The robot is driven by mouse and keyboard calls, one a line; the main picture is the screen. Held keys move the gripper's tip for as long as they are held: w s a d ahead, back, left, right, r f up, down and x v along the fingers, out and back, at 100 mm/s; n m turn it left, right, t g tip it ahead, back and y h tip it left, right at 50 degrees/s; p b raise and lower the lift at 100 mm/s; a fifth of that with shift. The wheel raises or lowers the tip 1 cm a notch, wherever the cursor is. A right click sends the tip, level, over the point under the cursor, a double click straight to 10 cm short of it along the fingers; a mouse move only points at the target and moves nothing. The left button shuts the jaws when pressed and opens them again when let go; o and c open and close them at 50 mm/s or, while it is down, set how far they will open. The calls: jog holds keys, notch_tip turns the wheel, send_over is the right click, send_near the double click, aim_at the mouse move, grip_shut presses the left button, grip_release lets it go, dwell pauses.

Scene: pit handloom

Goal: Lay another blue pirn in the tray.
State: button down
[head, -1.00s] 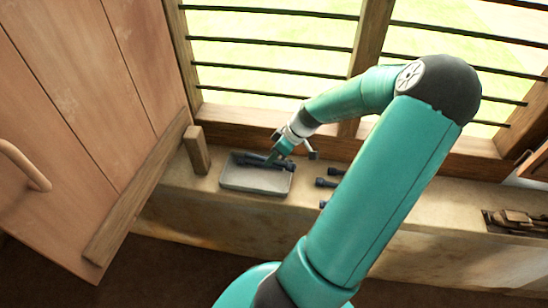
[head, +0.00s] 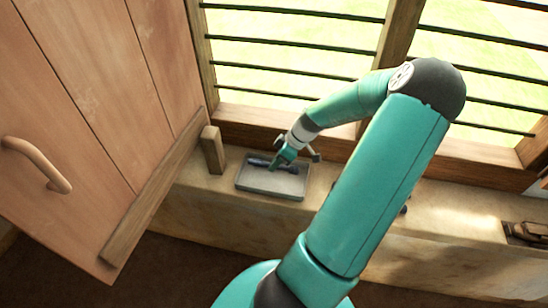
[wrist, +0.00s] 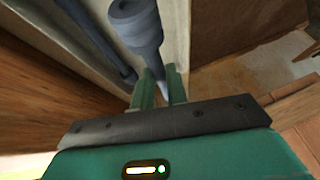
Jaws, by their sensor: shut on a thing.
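The grey tray (head: 270,192) stands on the ledge below the window. My gripper (head: 277,164) is over the tray, pointing down. In the wrist view its fingers (wrist: 160,86) are shut on a dark blue-grey pirn (wrist: 137,24), held near its narrow end. Another dark pirn (wrist: 97,42) lies along the light tray floor beside the held one. In the head view dark pirn shapes (head: 258,161) show at the fingertips. I cannot tell there which is held, or whether the held one touches the tray.
A wooden block (head: 213,150) stands just left of the tray, near the wooden door (head: 90,110). Window bars (head: 300,74) rise behind the ledge. My arm hides much of the ledge to the right. A dark wooden object (head: 527,233) lies at the far right.

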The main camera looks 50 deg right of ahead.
jog(key=shift+w+f, duration=0.1)
jog(key=shift+f, duration=2.95)
jog(key=c, duration=1.3)
grip_release()
jog(key=shift+r, duration=0.15)
jog(key=shift+r, duration=3.9)
jog(key=shift+a, duration=0.1)
